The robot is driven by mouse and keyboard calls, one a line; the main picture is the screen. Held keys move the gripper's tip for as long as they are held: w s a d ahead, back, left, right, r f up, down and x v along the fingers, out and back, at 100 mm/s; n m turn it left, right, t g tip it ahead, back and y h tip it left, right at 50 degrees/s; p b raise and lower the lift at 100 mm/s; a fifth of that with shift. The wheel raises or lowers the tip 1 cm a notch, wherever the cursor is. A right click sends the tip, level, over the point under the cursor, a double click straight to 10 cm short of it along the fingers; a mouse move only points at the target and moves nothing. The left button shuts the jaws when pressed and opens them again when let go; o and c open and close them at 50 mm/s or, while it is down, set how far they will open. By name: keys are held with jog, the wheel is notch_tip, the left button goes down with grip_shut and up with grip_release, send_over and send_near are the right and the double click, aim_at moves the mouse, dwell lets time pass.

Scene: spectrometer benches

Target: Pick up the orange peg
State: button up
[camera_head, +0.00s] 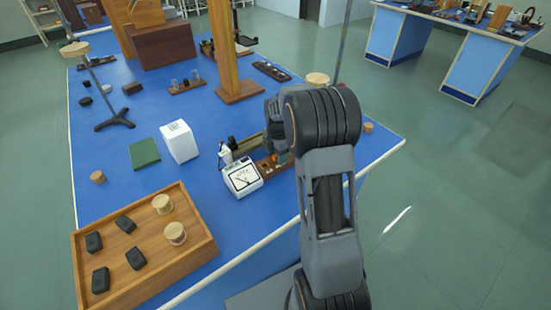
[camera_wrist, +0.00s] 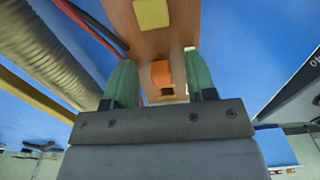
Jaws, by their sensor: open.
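The orange peg (camera_wrist: 161,73) stands in a brown wooden rack (camera_wrist: 177,30), between my two green fingertips in the wrist view. In the head view a small orange patch, which looks like the peg (camera_head: 282,158), shows just below my gripper (camera_head: 277,150). My gripper (camera_wrist: 160,64) is open, with a gap visible on each side of the peg. A yellow peg (camera_wrist: 152,13) sits farther along the same rack. The peg's lower part is hidden, and my arm covers part of the rack in the head view.
A wooden tray (camera_head: 200,254) with dark blocks and round jars is at front left. A wooden post (camera_head: 222,50) rises behind.

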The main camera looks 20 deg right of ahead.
jog(key=shift+f, duration=0.15)
jog(key=shift+c, duration=0.5)
grip_shut()
jog(key=shift+r, duration=0.5)
notch_tip(320, 180, up, 2)
jog(key=shift+r, duration=0.1)
jog(key=s+d+r+p, duration=0.2)
jog(key=s+r, duration=1.1)
jog(key=s, duration=0.1)
